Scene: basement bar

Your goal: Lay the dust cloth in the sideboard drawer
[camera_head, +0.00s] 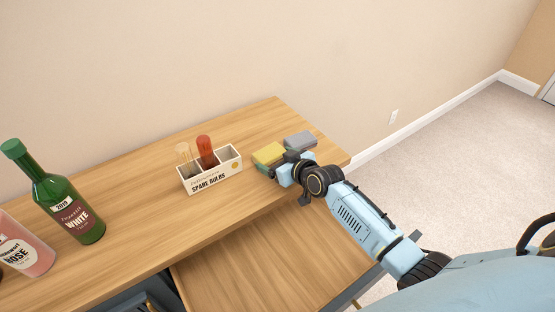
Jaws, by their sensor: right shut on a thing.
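My right gripper (284,163) is over the right end of the sideboard top, its dark fingers shut against a yellow piece with a green lower side (268,153). I cannot tell whether this piece is the folded dust cloth or a sponge. A grey folded or block-like thing (300,139) lies just behind the gripper, on the sideboard top. The sideboard drawer (270,262) is pulled out below the front edge; its bare wooden floor shows, and nothing lies on the visible part. My left gripper is not in view.
A green wine bottle (66,205) and a pink rosé bottle (22,248) stand at the far left. The wall is behind; carpeted floor is free at right.

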